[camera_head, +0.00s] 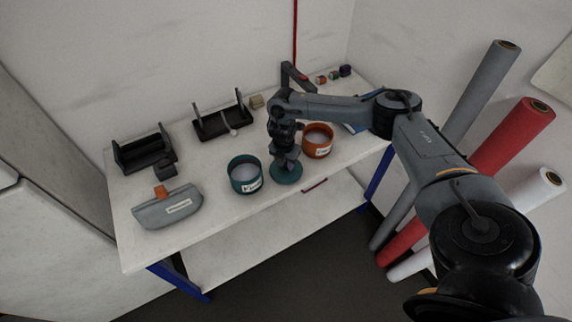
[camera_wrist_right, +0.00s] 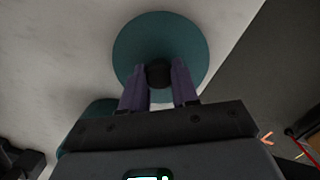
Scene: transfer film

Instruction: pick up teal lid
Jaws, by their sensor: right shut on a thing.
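The teal lid (camera_head: 287,174) is a round disc low over the front middle of the white table, just right of the teal pot. In the right wrist view the teal lid (camera_wrist_right: 160,45) shows a dark round knob at its middle. My right gripper (camera_head: 285,160) points down over the lid. Its two purple fingers (camera_wrist_right: 160,80) are shut on the lid's knob. I cannot tell whether the lid touches the table. The open teal pot (camera_head: 245,187) with a white label stands beside it. My left gripper is not in view.
An orange pot (camera_head: 317,153) stands behind and right of the lid. Two black holders (camera_head: 145,155) (camera_head: 222,125) stand at the back. Coloured rolls (camera_head: 509,140) lean right of the table.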

